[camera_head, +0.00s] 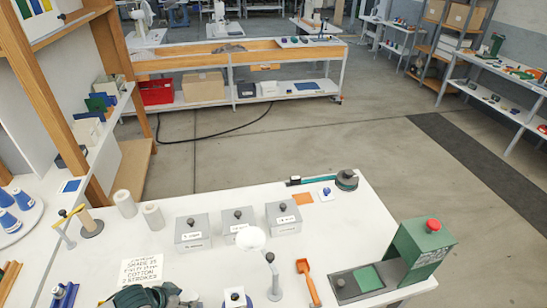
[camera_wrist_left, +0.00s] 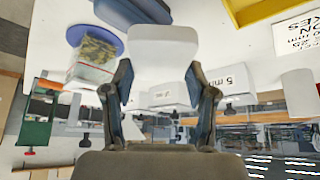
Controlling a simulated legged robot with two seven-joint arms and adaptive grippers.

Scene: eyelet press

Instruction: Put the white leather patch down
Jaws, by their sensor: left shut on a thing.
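In the left wrist view a white leather patch (camera_wrist_left: 163,45) stands out between the two fingers of my left gripper (camera_wrist_left: 162,80), which is shut on it. White table surface shows behind the patch, but I cannot tell whether they touch. In the head view the dark parts of my left gripper (camera_head: 165,296) show at the bottom edge, cut off by the frame. A white oval (camera_head: 251,240) shows in front of the middle grey box; I cannot tell whether it is the patch. My right gripper is not in view.
Lidded grey boxes (camera_head: 192,233) stand in a row behind. A green press (camera_head: 420,250) with a red button stands right, an orange-handled tool (camera_head: 307,280) beside it. A printed card (camera_head: 141,270) lies left. A blue disc (camera_wrist_left: 112,32) bears a container. White tabletop is bare between boxes and card.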

